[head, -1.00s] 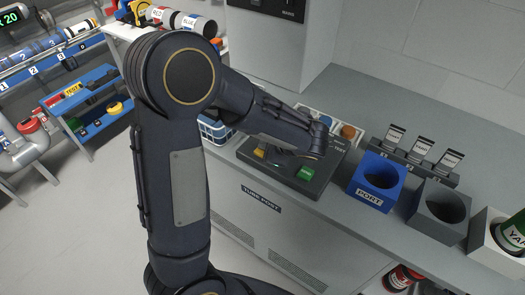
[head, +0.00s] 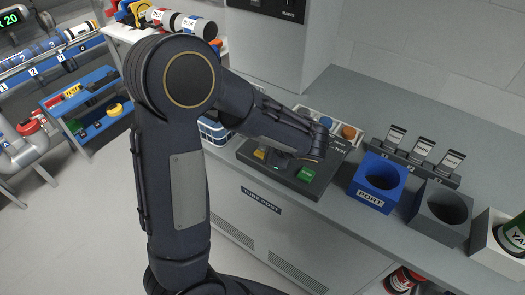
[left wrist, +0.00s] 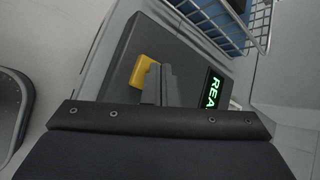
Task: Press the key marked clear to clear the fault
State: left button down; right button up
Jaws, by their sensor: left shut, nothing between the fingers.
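A dark console (head: 322,179) lies on the grey counter. On it are a yellow key (head: 259,153) and a green key (head: 306,174) with lettering too small to read. The yellow key (left wrist: 143,71) also shows in the left wrist view, with no marking legible. A lit display (left wrist: 213,91) shows green letters "REA", the rest hidden. My right gripper is out of view.
Orange (head: 348,131) and blue (head: 326,121) round knobs stand behind the console. A wire basket (left wrist: 220,25) is close beside the console.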

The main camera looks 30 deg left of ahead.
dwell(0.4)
pick_arm(q)
jog(key=shift+r+p, duration=0.55)
jog(key=shift+r, duration=0.2)
jog(key=shift+r+p, duration=1.9)
jog(key=shift+r, duration=0.65)
